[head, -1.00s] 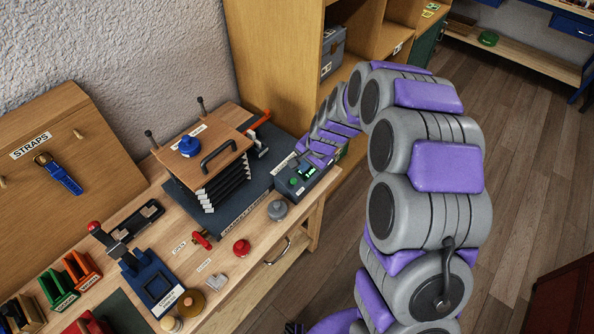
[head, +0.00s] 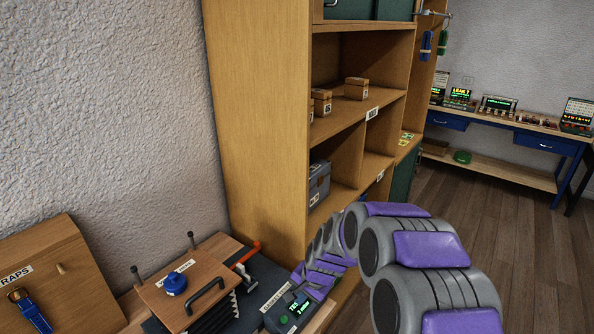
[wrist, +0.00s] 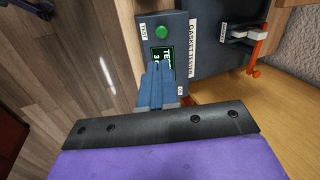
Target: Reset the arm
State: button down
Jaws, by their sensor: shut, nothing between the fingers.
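My arm (head: 415,250), grey and purple segments, curves in from the lower right of the head view, and its end reaches down beside a small grey tester box (head: 287,312) on the bench. In the wrist view my gripper (wrist: 161,68) is shut and empty, its blue-grey fingers together over the tester box (wrist: 172,20). The fingertips overlap part of the box's lit display, beside its green button (wrist: 162,32). I cannot tell whether they touch the box. In the head view the fingers are hidden.
A wooden press (head: 190,285) with a blue knob stands left of the tester. A tall wooden shelf (head: 255,130) rises close behind the arm. A strap board (head: 50,270) is at the left. Open floor (head: 510,235) lies to the right, before a far blue-legged bench (head: 497,125).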

jog(key=s+d+r+n+g+h, duration=0.1)
jog(key=s+d+r, duration=0.3)
jog(key=s, duration=0.8)
jog(key=s+d+r+n+g+h+b, duration=0.1)
jog(key=s+d+r+n, duration=0.2)
jog(key=s, duration=1)
jog(key=s+d+r+n+g+h, duration=0.1)
jog(key=s+d+r, duration=0.4)
jog(key=s, duration=0.8)
jog(key=shift+d+r+n+g+b, duration=0.15)
jog(key=shift+r+n+g+b, duration=0.25)
jog(key=shift+n, duration=0.5)
jog(key=shift+w+f, duration=0.1)
jog(key=shift+f, duration=0.05)
